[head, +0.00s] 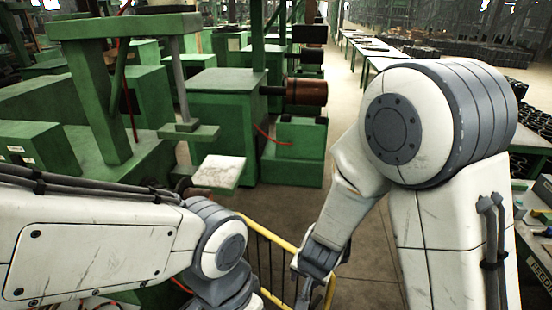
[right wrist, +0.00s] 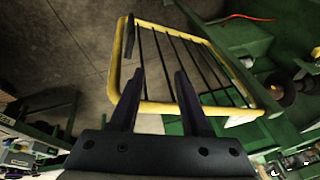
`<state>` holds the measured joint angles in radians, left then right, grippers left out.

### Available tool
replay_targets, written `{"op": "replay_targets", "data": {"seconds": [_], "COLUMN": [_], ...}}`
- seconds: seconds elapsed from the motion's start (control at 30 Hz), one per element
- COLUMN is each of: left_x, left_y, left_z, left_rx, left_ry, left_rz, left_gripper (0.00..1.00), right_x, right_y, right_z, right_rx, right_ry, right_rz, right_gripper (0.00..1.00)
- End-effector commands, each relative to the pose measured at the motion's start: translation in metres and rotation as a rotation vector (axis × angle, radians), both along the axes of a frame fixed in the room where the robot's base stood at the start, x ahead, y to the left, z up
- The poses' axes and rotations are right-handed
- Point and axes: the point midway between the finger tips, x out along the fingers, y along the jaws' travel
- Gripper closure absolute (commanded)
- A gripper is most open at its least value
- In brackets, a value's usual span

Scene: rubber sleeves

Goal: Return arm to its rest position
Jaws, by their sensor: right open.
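My right arm comes in from the right of the head view and bends down to its wrist, with the right gripper (head: 306,292) low near the bottom edge. In the right wrist view my right gripper (right wrist: 158,78) has two dark fingers standing apart with nothing between them. A yellow-framed rail with dark bars (right wrist: 145,107) lies beyond the fingertips; whether they touch it I cannot tell. My left arm reaches in from the left of the head view and bends down at the bottom; its gripper is out of the frame. No sleeve is held in my right gripper.
The yellow rail (head: 262,232) stands between my arms in the head view. Green machines (head: 226,108) fill the left and middle, one with a brown roller (head: 306,91). A pale plate (head: 219,171) is near my left arm. Open floor runs behind my right arm; a cluttered bench (head: 535,262) is at right.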

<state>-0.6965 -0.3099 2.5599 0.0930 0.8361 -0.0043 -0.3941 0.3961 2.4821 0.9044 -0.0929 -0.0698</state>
Motion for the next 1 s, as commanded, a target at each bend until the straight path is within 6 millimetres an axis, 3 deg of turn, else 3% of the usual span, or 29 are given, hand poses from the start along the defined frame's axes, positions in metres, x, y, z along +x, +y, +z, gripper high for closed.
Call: {"op": "replay_targets", "data": {"seconds": [0.03, 0.2, 0.7, 1.0], "left_x": [0.0, 0.0, 0.0, 0.0], "left_y": [0.0, 0.0, 0.0, 0.0], "left_z": [0.0, 0.0, 0.0, -0.046], "left_rx": [0.0, 0.0, 0.0, 0.0], "left_ry": [0.0, 0.0, 0.0, 0.0], "left_rz": [0.0, 0.0, 0.0, 0.001], "left_gripper": [0.29, 0.29, 0.29, 0.29], "right_x": [0.002, -0.007, -0.044, -0.064], "right_y": [-0.01, -0.037, -0.117, -0.072], "right_z": [0.016, 0.043, 0.082, 0.05], "right_rx": [0.016, -0.001, -0.175, -0.165], "right_ry": [-0.008, 0.005, 0.075, 0.104], "right_rz": [0.048, 0.208, 0.421, 0.579], "right_gripper": [0.53, 0.53, 0.53, 0.53]}}
